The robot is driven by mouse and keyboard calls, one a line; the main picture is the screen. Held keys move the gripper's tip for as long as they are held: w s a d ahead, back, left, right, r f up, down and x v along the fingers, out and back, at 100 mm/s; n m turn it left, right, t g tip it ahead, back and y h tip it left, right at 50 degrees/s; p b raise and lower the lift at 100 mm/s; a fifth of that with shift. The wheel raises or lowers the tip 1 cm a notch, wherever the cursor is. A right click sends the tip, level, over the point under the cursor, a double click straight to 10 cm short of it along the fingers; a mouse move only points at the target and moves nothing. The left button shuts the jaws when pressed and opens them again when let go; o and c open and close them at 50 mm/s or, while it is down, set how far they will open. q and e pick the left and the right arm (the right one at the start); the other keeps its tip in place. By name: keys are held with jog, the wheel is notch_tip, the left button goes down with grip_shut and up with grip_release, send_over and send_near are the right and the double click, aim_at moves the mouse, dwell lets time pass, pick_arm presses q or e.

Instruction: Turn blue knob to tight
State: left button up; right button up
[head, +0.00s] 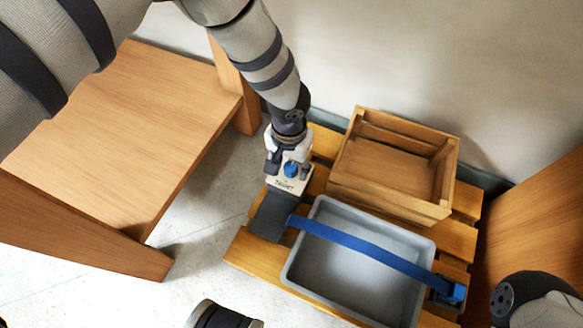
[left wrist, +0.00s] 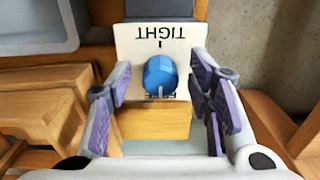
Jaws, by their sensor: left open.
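The blue knob (head: 291,169) sits on a cream plate (head: 283,184) at the left end of the slatted bench, under my left gripper (head: 288,155). In the left wrist view the knob (left wrist: 160,76) lies between the two purple-padded fingers of my left gripper (left wrist: 162,108), which are open and apart from it. The plate reads TIGHT, upside down, with a short mark beside the word. A pale line on the knob points to the opposite edge, where another word is mostly covered by the knob. My right gripper is not clearly visible.
A grey tray (head: 290,277) with a blue strap (head: 365,247) across it stands beside the plate. A wooden crate (head: 446,210) is behind the tray. A wooden table (head: 130,125) stands at the left. The wall is close behind.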

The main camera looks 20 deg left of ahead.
pick_arm(q)
jog(key=shift+f, duration=0.4)
grip_shut()
